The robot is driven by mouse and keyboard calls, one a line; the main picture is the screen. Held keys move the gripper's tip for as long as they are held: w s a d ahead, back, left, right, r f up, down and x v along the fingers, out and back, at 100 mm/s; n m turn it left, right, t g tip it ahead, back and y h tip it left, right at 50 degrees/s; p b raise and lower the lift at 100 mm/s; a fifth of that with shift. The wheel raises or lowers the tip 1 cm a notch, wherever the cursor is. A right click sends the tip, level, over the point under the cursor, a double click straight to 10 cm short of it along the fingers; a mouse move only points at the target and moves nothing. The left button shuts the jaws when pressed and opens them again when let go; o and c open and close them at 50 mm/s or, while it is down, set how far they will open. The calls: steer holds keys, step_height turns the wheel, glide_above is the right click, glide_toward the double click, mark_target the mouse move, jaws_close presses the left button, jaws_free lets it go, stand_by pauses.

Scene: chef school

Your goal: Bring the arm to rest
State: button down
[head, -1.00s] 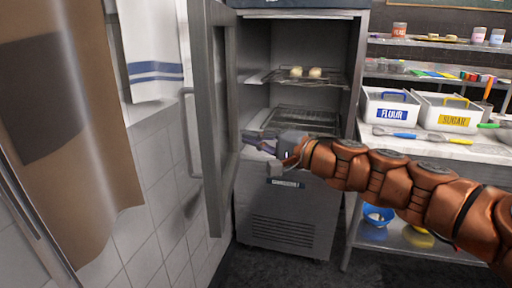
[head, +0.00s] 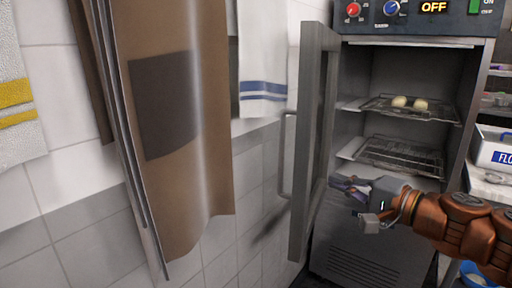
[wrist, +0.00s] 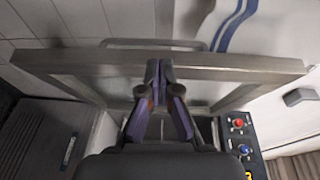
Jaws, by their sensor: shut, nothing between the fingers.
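My gripper (head: 338,184) is shut and empty. In the head view it is in front of the open proofing cabinet (head: 352,262), just right of the cabinet's open door (head: 304,150). In the wrist view my gripper's fingertips (wrist: 160,68) meet in front of the same door (wrist: 220,65); whether they touch it is unclear. My arm reaches in from the right edge of the head view.
Two pale dough balls (head: 410,103) sit on the upper rack (head: 440,114); the lower rack (head: 400,155) looks empty. A brown apron (head: 205,120) and towels hang at left. A flour bin (head: 498,150) stands on the right counter. The control panel (head: 412,16) reads OFF.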

steer(key=s+a+f+n+g, duration=0.6)
steer(key=s+a+f+g, duration=0.15)
steer(key=a+f, duration=0.3)
steer(key=s+f+n+g+h, duration=0.3)
steer(key=s+f+g+h, duration=0.2)
steer(key=s+f, duration=0.65)
steer(key=s+d+f+g+h, duration=0.4)
steer(key=s+d+h, duration=0.2)
steer(key=s+d, duration=0.5)
step_height(320, 180, up, 16)
steer(key=t+p, duration=0.1)
steer(key=p, duration=1.3)
steer(key=shift+w+a+f+n, duration=0.15)
steer(key=shift+a+f+n, duration=0.15)
steer(key=shift+n, duration=0.1)
